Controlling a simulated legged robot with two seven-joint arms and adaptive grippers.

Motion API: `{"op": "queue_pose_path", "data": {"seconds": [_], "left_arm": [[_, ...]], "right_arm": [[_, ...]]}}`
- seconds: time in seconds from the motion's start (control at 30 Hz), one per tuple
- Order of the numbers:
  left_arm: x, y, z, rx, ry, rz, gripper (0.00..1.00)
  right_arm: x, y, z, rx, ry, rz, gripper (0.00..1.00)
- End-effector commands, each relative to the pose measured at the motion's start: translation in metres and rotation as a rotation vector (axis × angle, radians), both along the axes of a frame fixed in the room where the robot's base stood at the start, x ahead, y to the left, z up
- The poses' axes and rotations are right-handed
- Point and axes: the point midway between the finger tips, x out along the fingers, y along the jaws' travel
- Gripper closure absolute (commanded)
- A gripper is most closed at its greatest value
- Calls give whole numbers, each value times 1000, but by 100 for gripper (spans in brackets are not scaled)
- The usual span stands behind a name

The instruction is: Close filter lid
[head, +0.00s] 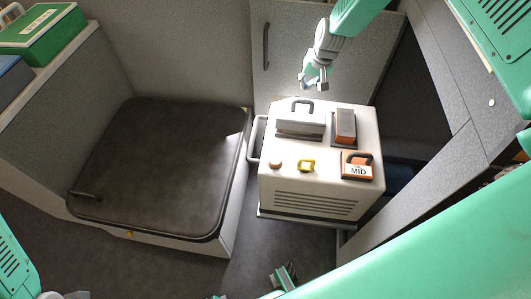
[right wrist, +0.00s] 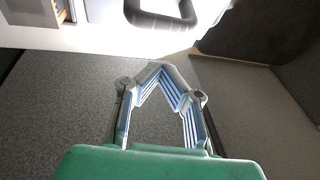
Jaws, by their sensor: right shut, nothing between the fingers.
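The grey lid (head: 299,124) with a dark loop handle (head: 303,102) is at the back of the white box (head: 312,188); its exact tilt is unclear. Beside it, an orange-brown filter block (head: 345,123) lies uncovered in a dark-rimmed recess. My right gripper (head: 315,82) is shut and empty above the box's far edge, behind the handle and apart from it. In the right wrist view, its fingertips (right wrist: 161,68) meet just below the handle (right wrist: 160,14), and the filter shows at top left. A second gripper (head: 285,275), seemingly my left, is at the bottom edge, mostly cut off.
An orange tag (head: 357,166) marked MID, a yellow piece (head: 306,165) and a round knob (head: 275,164) are on the box's front top. A dark padded bench (head: 165,160) stands left. A grey door (head: 285,65) rises behind, and panels close in on the right.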

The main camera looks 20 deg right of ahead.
Motion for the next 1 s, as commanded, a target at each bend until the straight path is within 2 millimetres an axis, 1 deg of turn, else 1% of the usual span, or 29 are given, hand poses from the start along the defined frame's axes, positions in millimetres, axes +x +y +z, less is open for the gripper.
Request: {"op": "queue_pose_path", "data": {"seconds": [0.03,0.2,0.47,0.9,1.0], "left_arm": [[0,0,3,0,0,0,40],[0,0,9,0,0,0,40],[0,0,14,0,0,0,40],[0,0,52,0,0,0,40],[0,0,57,0,0,0,40]], "right_arm": [[0,0,4,0,0,0,100],[0,0,13,0,0,0,100],[0,0,20,0,0,0,100],[-11,-3,61,-1,-1,1,100],[-13,-3,66,0,0,1,100]]}}
